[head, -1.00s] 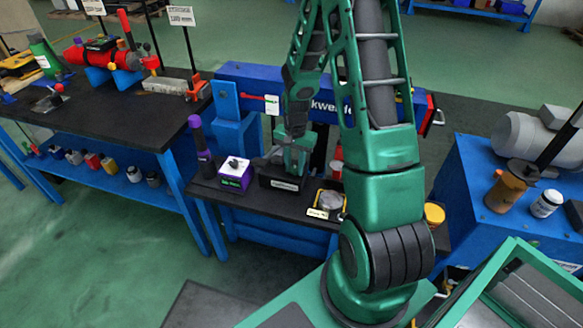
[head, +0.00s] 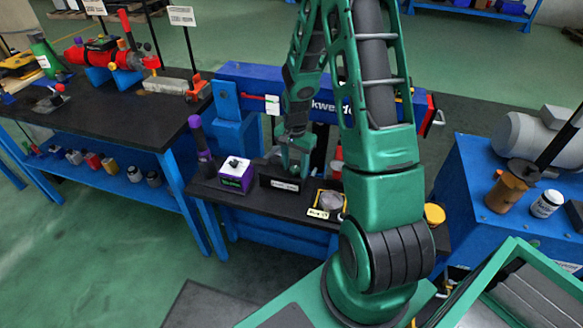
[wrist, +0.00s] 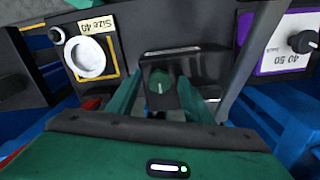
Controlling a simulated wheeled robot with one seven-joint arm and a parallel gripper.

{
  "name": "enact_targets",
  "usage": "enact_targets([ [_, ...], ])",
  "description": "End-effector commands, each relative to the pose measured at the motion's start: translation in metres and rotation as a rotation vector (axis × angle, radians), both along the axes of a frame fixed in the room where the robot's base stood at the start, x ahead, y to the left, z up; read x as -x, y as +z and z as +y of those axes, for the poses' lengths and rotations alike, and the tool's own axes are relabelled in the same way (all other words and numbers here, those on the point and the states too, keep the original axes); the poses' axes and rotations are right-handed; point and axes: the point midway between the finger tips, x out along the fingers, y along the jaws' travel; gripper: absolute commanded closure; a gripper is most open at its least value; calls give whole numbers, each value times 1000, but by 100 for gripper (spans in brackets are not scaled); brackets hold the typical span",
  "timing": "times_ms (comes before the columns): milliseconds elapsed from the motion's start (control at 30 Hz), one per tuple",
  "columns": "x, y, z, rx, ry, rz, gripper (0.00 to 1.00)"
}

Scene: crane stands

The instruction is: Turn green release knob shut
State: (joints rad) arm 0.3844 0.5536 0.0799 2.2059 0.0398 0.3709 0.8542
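The green release knob (wrist: 160,88) shows in the wrist view on a dark block (wrist: 172,58) with a pale label edge, a pale line running along the knob. My gripper (wrist: 168,100) is open, with one green finger on each side of the knob; I cannot tell whether either finger touches it. In the head view my gripper (head: 290,160) points down at the labelled black block (head: 280,184) on the small blue bench, and the knob is hidden there by the fingers.
A purple-and-white box with a black knob (head: 235,175) stands left of the block. A yellow-framed round part (head: 330,203) lies to its right. A blue beam (head: 260,85) runs behind my gripper. A purple-topped post (head: 200,140) stands at the bench's left end.

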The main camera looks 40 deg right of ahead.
Motion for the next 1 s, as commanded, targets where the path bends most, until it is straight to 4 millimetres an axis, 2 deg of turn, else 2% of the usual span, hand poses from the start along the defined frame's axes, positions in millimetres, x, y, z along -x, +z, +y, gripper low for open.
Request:
enact_targets([
  [367, 0, 5, -1, 2, 0, -1, 54],
  [467, -1, 17, -1, 2, 0, -3, 54],
  [800, -1, 78, 0, 2, 0, -2, 54],
  [1000, -1, 101, 0, 2, 0, -1, 54],
])
